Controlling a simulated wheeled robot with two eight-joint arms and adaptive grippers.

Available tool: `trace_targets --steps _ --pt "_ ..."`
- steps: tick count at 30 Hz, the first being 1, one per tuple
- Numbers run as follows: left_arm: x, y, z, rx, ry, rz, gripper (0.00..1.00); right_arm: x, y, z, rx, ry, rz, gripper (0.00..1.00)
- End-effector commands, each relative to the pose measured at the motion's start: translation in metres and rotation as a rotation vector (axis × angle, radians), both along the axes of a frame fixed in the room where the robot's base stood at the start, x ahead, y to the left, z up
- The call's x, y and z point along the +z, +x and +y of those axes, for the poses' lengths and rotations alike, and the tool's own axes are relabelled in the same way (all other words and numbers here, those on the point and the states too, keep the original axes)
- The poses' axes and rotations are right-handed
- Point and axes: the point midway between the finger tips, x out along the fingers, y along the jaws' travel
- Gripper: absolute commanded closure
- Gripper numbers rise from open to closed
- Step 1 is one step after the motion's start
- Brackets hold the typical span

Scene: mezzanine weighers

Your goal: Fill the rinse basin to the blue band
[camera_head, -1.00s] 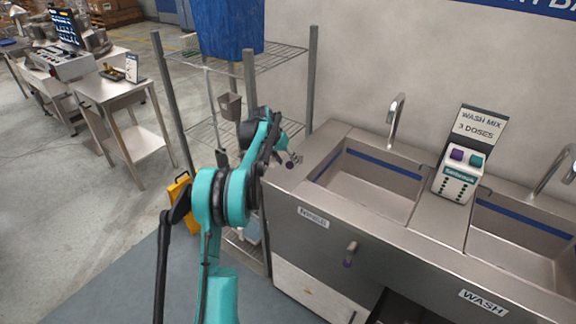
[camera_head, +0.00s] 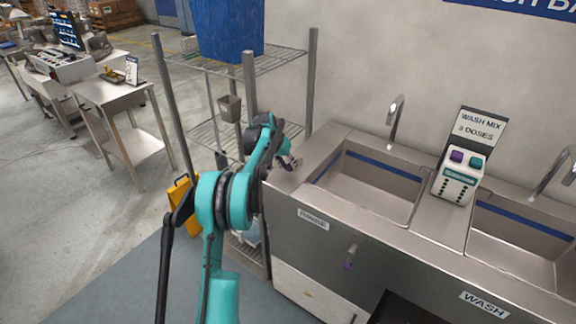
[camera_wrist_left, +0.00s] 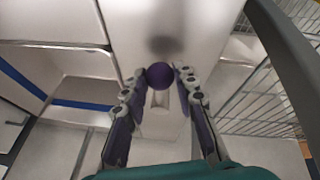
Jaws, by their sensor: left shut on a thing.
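My left gripper (camera_head: 290,162) is at the left end of the steel sink counter, beside the left basin (camera_head: 375,186). In the left wrist view its fingers (camera_wrist_left: 160,82) are shut on a round purple knob (camera_wrist_left: 160,74). The knob's mount is mostly hidden by the fingers. The left basin has a blue band (camera_head: 383,166) round its inner wall, and its floor looks bare, with no water that I can make out. The blue band also shows in the left wrist view (camera_wrist_left: 82,105). A steel spout (camera_head: 396,118) stands behind this basin. My right gripper is not in view.
A purple-tipped lever (camera_head: 350,257) sticks out of the counter front. A wash mix dispenser (camera_head: 458,175) stands between the left basin and the wash basin (camera_head: 510,250). A wire shelf (camera_head: 270,60) with a blue bin (camera_head: 228,28) stands close at the left.

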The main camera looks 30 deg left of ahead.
Motion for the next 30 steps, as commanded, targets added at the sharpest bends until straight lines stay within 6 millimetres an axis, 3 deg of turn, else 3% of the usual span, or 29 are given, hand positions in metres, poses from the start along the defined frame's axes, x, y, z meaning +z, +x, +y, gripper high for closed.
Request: trace_targets --steps 30 --pt "0.001 0.015 -0.053 0.709 0.001 -0.001 1.0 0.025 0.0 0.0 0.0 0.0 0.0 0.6"
